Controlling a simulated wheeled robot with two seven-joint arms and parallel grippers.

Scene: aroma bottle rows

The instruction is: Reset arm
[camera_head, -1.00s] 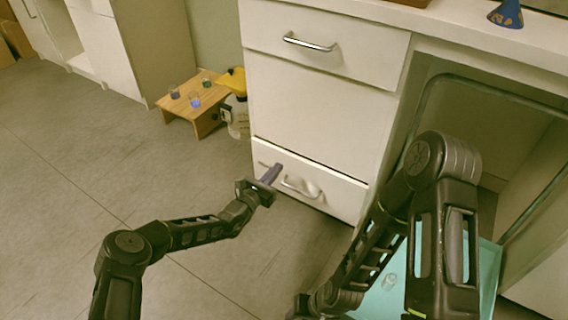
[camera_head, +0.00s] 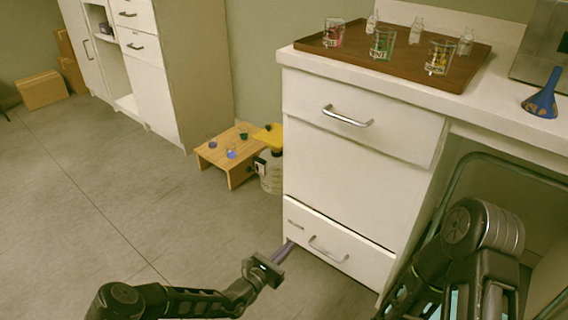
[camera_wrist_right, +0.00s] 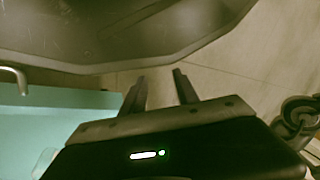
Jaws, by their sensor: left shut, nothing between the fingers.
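My left gripper (camera_head: 284,249) is shut and empty at the lower left edge of the cabinet's bottom drawer (camera_head: 352,258). I cannot tell whether its tips touch the drawer front. My left arm (camera_head: 190,301) reaches in low from the left. My right arm (camera_head: 482,232) is folded at the lower right of the head view, and its gripper is out of that view. In the right wrist view, the right gripper (camera_wrist_right: 159,78) has its two fingers apart with nothing between them.
A brown tray (camera_head: 397,73) with glasses and bottles stands on the white counter, near a blue funnel (camera_head: 543,93). A small wooden stand (camera_head: 213,157) with little cups stands on the floor beside a yellow-topped container (camera_head: 269,172). The floor at left is clear.

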